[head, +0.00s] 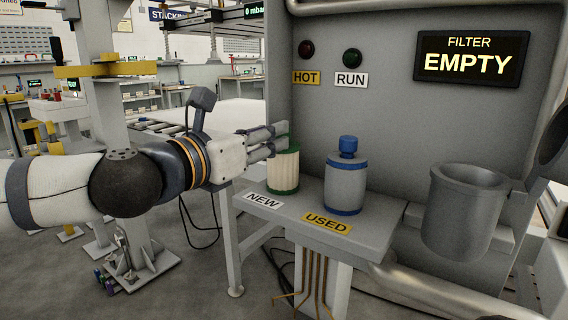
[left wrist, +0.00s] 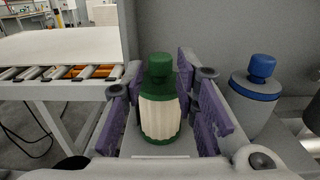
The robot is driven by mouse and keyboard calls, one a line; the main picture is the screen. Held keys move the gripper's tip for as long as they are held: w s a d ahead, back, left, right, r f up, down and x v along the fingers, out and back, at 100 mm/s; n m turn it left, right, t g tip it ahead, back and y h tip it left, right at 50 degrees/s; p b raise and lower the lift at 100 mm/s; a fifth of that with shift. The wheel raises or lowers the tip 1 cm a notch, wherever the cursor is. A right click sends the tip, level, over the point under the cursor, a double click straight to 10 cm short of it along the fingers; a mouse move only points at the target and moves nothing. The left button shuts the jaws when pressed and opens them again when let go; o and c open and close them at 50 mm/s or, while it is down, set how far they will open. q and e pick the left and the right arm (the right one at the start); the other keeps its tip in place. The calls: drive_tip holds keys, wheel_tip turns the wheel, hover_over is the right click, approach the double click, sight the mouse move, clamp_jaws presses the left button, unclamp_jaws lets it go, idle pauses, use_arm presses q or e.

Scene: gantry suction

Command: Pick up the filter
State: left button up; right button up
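The cream pleated filter with green top and bottom (head: 284,174) stands upright on the grey shelf (head: 368,238), behind the NEW label. A second filter, grey with blue ends (head: 346,184), stands to its right by the USED label. My left gripper (head: 279,140) reaches in from the left at the height of the green filter's top. In the left wrist view the green filter (left wrist: 159,112) stands between the purple finger pads, with gaps on both sides. The left gripper is open and holds nothing. The blue filter (left wrist: 255,92) is outside the right finger. My right gripper is not visible.
A grey panel behind the shelf carries a display reading FILTER EMPTY (head: 471,57) and dark HOT and RUN lamps. An open grey cylindrical housing (head: 462,215) is at the right. A roller conveyor (left wrist: 75,73) lies to the left in the wrist view.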

use_arm(q)
drive_tip(key=x, duration=0.5)
clamp_jaws()
